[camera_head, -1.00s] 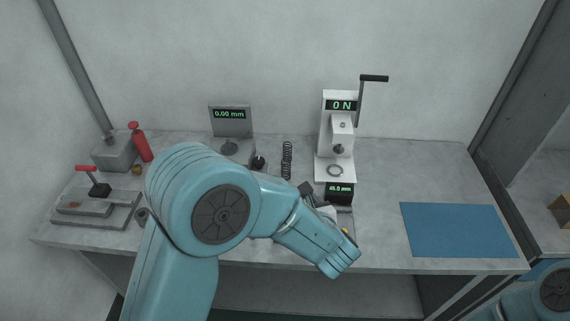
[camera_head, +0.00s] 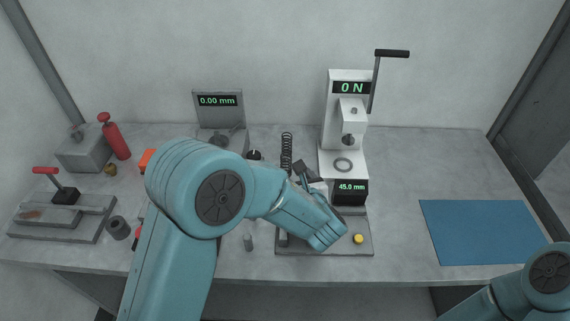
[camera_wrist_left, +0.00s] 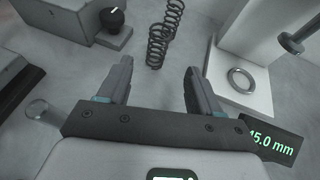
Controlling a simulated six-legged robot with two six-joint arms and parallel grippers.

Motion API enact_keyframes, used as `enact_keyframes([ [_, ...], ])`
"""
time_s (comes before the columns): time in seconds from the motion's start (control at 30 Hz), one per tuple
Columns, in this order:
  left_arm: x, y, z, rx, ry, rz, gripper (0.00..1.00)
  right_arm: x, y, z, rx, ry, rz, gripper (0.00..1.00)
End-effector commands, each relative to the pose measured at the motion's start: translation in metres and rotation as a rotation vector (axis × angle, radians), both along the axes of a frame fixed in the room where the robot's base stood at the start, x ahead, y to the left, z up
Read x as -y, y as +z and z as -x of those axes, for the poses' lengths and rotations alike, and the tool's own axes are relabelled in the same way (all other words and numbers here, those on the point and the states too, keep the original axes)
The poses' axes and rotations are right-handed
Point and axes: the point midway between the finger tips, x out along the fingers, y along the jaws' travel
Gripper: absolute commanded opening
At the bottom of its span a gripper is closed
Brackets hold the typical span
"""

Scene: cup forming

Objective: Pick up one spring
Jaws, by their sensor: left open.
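Two dark coil springs stand in a row on the table, between the display gauge and the press. In the head view they overlap as one dark coil column (camera_head: 286,150). In the left wrist view the nearer spring (camera_wrist_left: 157,48) is just beyond my fingertips, and the farther spring (camera_wrist_left: 173,18) is behind it. My left gripper (camera_wrist_left: 158,68) is open and empty, its two fingers apart and pointing toward the nearer spring. In the head view the left gripper (camera_head: 304,170) is partly hidden by its own wrist. My right gripper is out of view.
The white press (camera_head: 345,120) reading 0 N, with a metal ring (camera_head: 343,165) and a 45.0 mm display (camera_head: 351,190), stands close right of my gripper. A 0.00 mm gauge (camera_head: 218,110) is to the left. A blue mat (camera_head: 475,230) lies at the right.

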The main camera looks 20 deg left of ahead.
Motion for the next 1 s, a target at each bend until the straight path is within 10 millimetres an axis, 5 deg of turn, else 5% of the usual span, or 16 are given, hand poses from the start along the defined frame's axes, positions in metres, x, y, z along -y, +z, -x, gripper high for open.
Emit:
enact_keyframes([
  [0.2,-0.023,-0.018,-0.035,-0.002,0.003,0.001,0.65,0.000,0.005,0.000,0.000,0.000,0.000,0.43],
  [0.7,-0.056,-0.042,-0.083,-0.002,0.002,0.000,0.65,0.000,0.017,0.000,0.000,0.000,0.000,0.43],
  [1.0,-0.060,-0.044,-0.089,-0.002,0.001,-0.001,0.65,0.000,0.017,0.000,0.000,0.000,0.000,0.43],
])
